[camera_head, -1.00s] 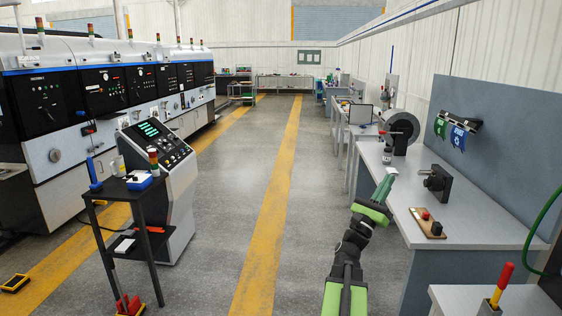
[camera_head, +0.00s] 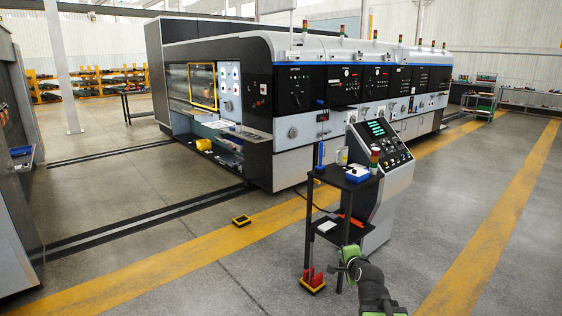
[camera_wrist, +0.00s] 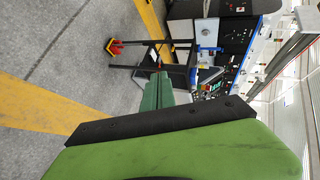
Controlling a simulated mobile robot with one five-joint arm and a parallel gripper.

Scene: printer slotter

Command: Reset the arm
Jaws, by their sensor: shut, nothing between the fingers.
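My arm shows at the bottom of the head view, folded low in front of the black side cart. My gripper (camera_wrist: 157,92) shows clearly in the wrist view as two green fingers held together, with nothing between them. The wrist view is turned on its side. In the head view the fingers are hard to make out against the cart's lower part. The gripper seems to be in open air, but its distance from the cart cannot be told.
A small yellow-black block (camera_head: 241,220) lies on the floor. The grey floor at left and right is clear.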

